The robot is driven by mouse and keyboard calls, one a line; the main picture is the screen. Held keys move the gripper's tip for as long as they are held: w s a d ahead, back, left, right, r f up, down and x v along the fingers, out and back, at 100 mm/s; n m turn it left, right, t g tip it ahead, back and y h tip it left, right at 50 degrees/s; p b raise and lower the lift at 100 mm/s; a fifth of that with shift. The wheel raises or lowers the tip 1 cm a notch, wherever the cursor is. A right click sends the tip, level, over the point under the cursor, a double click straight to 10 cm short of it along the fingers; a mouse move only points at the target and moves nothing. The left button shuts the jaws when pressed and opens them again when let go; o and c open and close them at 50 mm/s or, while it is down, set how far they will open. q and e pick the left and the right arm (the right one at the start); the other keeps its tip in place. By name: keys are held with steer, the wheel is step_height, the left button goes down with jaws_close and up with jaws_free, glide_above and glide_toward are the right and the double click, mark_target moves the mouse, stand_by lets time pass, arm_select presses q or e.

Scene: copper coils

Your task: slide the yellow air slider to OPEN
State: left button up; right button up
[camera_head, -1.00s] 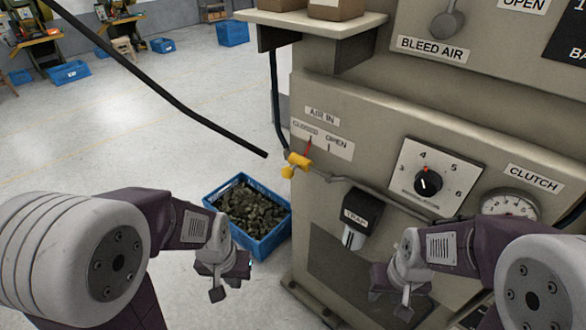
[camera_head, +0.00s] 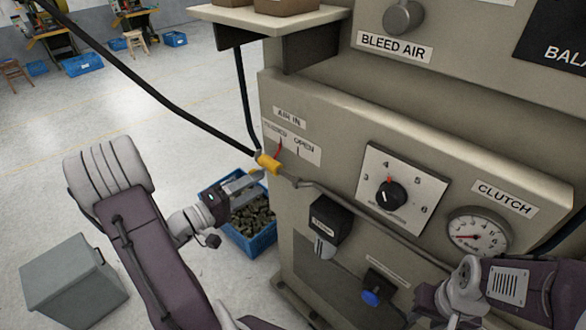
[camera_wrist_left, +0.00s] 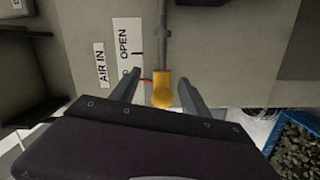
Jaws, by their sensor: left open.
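The yellow air slider (camera_head: 268,163) sits on the pipe at the machine's left front edge, under the AIR IN label (camera_head: 289,118). Its red pointer (camera_head: 279,150) is nearer CLOSED than OPEN (camera_head: 304,146). My left gripper (camera_head: 247,181) is open beside the slider. In the left wrist view, the slider (camera_wrist_left: 162,93) lies between the two open fingers (camera_wrist_left: 159,78), with a gap visible on both sides. The OPEN label (camera_wrist_left: 124,38) shows there, and CLOSED is not readable. My right gripper (camera_head: 430,302) is low at the right, its fingers unclear.
A blue crate (camera_head: 262,243) of dark pieces stands below the slider. A grey bin (camera_head: 75,282) is on the floor at left. A black trap box (camera_head: 328,221), dial (camera_head: 391,194) and gauge (camera_head: 478,236) are on the machine front. A shelf (camera_head: 270,22) overhangs above.

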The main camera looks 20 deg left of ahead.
arm_select(q)
steer(key=s+a+n+y, duration=0.2)
steer(key=s+a, duration=0.1)
steer(key=a, duration=0.2)
steer(key=shift+m+t, duration=0.3)
steer(key=shift+t, duration=0.1)
steer(key=p+x, duration=0.3)
steer(key=x, duration=0.6)
steer(key=shift+w+d+f+p, duration=0.1)
steer(key=shift+w+d+p, duration=0.05)
steer(key=shift+d+p, duration=0.2)
steer(key=shift+w+d+f, duration=0.1)
steer(key=shift+w+d, duration=0.05)
steer(key=shift+w, duration=0.05)
arm_select(e)
steer(key=r, duration=0.4)
steer(key=shift+s+a, duration=0.35)
arm_select(q)
jaws_close()
